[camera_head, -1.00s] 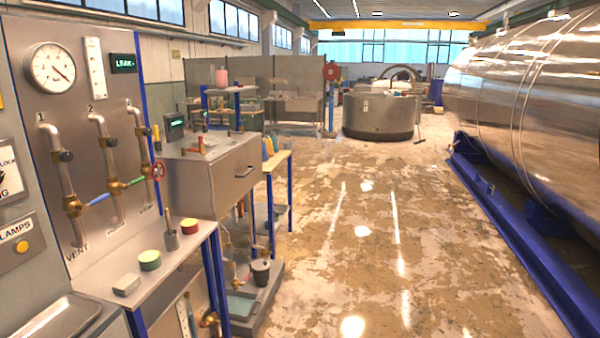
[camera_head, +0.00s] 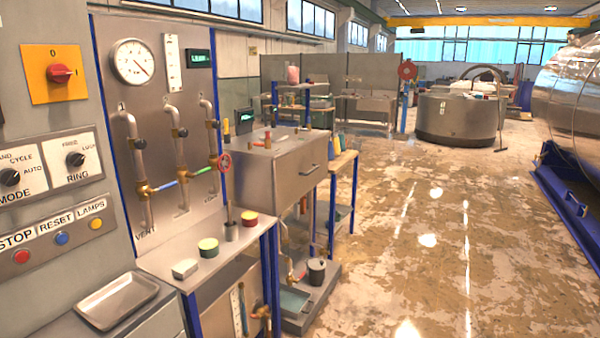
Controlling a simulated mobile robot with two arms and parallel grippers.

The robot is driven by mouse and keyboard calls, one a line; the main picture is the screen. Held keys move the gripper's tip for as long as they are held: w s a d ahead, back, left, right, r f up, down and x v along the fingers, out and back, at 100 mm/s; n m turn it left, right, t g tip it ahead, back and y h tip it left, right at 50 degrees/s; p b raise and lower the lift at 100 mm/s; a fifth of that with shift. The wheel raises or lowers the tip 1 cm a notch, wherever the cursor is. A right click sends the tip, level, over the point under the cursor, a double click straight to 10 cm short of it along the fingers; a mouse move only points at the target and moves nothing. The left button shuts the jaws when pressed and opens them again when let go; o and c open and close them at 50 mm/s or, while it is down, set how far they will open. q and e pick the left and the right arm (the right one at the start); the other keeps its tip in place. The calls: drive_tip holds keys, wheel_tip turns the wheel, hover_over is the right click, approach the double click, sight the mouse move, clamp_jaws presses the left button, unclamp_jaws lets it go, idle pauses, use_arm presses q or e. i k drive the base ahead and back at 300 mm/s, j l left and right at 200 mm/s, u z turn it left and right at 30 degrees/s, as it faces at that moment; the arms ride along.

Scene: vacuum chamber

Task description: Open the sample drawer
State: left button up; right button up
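A grey metal box with a drawer front (camera_head: 298,186) stands beyond the pipe panel, left of the picture's middle. Its front faces right and carries a small dark bar handle (camera_head: 309,169). The drawer looks shut, with its front flush to the box. Small items stand on top of the box. Neither of my grippers is in the picture.
A narrow bench (camera_head: 205,262) with small round tins stands before the gauge panel (camera_head: 150,100). A control panel (camera_head: 50,180) and a metal tray (camera_head: 118,300) are at the near left. Open floor (camera_head: 440,230) lies to the right, bounded by a large steel cylinder (camera_head: 570,100).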

sight(295, 172)
drive_tip(key=i+z, duration=0.15)
drive_tip(key=i+l, duration=0.1)
drive_tip(key=i, duration=0.9)
drive_tip(key=i+l, duration=0.15)
drive_tip(key=i, duration=0.85)
